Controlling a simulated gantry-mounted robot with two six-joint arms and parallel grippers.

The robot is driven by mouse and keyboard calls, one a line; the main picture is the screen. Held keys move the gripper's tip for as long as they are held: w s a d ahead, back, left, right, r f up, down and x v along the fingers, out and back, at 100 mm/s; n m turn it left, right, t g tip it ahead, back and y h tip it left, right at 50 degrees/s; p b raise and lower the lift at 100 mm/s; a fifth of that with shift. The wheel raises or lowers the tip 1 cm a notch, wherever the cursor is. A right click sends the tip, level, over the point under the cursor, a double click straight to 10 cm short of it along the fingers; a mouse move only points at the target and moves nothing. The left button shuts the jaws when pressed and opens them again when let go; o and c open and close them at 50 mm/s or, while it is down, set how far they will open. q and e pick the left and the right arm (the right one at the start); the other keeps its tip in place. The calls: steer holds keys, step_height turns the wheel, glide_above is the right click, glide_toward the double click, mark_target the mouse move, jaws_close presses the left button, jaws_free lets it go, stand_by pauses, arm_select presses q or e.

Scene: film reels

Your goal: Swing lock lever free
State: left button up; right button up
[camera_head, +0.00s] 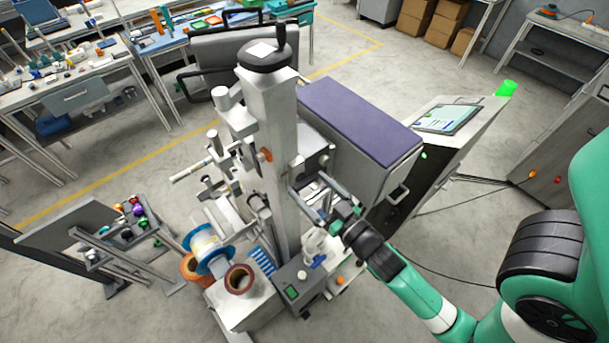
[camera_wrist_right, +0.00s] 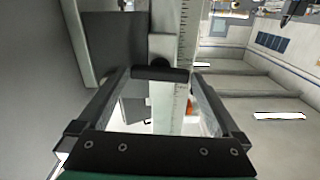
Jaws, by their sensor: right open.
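My right gripper (camera_head: 309,191) reaches in from the right to the side of a pale upright column (camera_head: 270,120) on the machine. In the right wrist view its two fingers (camera_wrist_right: 160,78) are apart. A short black bar with a round pivot, which looks like the lock lever (camera_wrist_right: 160,74), lies across the gap near the fingertips. I cannot tell whether either finger touches it. In the head view the lever is not clearly visible behind the gripper and column. My left gripper is not in view.
A ruler scale (camera_wrist_right: 187,45) runs along the column. A box with a purple top (camera_head: 360,120) stands close behind my right gripper. A handwheel (camera_head: 265,55) tops the column. A blue-rimmed reel (camera_head: 208,250) and a brown ring (camera_head: 240,280) sit lower left.

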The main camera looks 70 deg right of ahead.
steer(key=shift+w+d, duration=0.1)
steer(key=shift+w, duration=0.05)
steer(key=shift+c, duration=0.4)
steer(key=c, duration=0.9)
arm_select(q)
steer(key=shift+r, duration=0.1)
arm_select(e)
steer(key=shift+n, duration=0.5)
steer(key=o, duration=1)
steer(key=shift+f, duration=0.1)
